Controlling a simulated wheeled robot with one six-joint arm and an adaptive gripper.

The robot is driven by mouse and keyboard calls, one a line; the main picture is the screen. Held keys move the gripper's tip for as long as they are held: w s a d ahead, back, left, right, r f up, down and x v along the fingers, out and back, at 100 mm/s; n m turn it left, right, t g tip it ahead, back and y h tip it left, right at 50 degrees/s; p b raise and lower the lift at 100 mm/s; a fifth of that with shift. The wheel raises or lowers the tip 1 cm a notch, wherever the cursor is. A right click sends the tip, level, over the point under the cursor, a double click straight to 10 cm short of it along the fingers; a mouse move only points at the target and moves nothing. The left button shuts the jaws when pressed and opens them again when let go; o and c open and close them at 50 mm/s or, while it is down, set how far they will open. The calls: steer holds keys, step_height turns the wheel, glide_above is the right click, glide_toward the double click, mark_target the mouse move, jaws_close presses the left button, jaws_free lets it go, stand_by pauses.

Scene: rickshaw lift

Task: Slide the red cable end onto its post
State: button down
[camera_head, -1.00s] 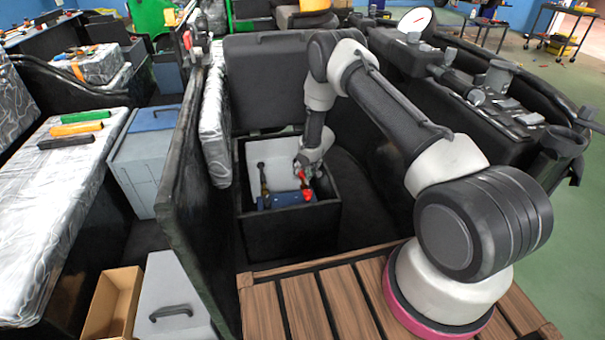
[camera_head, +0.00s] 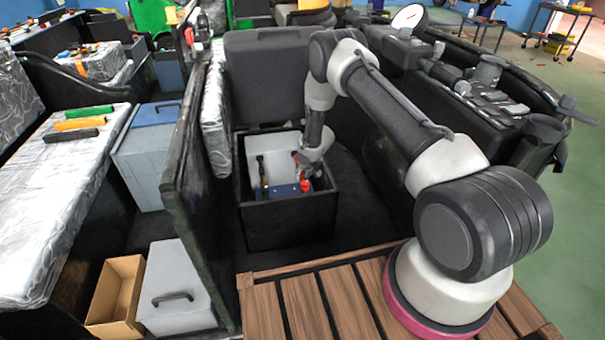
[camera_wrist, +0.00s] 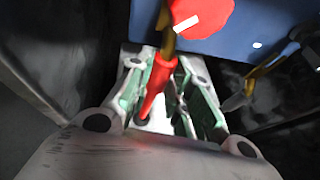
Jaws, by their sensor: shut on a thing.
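The blue battery (camera_head: 283,192) sits in an open black box. It also shows at the top of the wrist view (camera_wrist: 262,30). My gripper (camera_wrist: 158,100) is shut on the red cable (camera_wrist: 160,78), whose red sleeve lies between the green-padded fingers. A brass-coloured end (camera_wrist: 168,42) extends from the sleeve toward the battery. A round red piece (camera_wrist: 203,18) is at the battery beside this end; I cannot tell whether the end is around the post or only beside it. In the head view my gripper (camera_head: 306,172) is over the battery's right side and hides part of it.
A dark cable with a brass end (camera_head: 262,172) stands at the battery's left; that end also shows in the wrist view (camera_wrist: 262,70). A dark upright panel (camera_head: 188,170) stands left of the box.

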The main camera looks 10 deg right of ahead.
steer(key=c, duration=1.3)
jaws_free()
steer(key=shift+s, duration=0.2)
steer(key=shift+s+d+r, duration=0.1)
steer(key=shift+r, duration=0.35)
steer(key=v, duration=1.1)
